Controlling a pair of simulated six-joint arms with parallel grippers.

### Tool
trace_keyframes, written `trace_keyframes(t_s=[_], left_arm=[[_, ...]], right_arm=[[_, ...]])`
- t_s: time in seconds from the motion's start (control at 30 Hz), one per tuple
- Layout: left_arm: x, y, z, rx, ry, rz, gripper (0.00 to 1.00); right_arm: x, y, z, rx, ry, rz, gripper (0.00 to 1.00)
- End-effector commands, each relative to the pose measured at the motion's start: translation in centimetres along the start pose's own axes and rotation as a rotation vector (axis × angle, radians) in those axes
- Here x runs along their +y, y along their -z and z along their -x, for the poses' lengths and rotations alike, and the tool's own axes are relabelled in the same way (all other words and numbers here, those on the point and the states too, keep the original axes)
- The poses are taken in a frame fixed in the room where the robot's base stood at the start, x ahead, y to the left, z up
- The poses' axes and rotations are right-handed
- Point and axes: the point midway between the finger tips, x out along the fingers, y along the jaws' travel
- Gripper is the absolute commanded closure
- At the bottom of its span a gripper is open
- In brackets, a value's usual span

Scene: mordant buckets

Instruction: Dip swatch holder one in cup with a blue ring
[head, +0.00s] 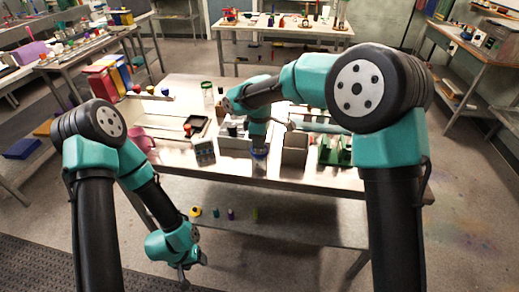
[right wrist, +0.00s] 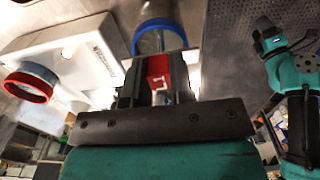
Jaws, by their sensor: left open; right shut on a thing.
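My right gripper (right wrist: 158,92) is shut on a red swatch holder (right wrist: 158,71) with a white mark too unclear to read for certain. In the right wrist view, the cup with a blue ring (right wrist: 160,24) is just beyond the holder, which overlaps its near rim. I cannot tell whether the holder is inside the cup. In the head view this cup (head: 259,163) stands at the table's front edge, below my right gripper. My left gripper (head: 189,272) is open and empty, low in front of the table.
A cup with a red ring (right wrist: 27,88) stands near a white box (right wrist: 70,55) with small print. On the table are a grey bin (head: 294,158), a green rack (head: 335,152) and a pink pitcher (head: 142,141). A lower shelf (head: 300,215) holds small bottles.

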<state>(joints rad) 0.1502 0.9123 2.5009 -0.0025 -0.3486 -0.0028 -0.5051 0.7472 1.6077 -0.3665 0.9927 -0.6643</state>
Motion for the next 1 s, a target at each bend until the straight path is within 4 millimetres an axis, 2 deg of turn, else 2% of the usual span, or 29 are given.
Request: trace_keyframes(t_s=[1.0], left_arm=[[0.0, 0.0, 0.0, 0.0, 0.0, 0.0, 0.43]], right_arm=[[0.0, -0.02, -0.7, -0.001, 0.0, 0.0, 1.0]])
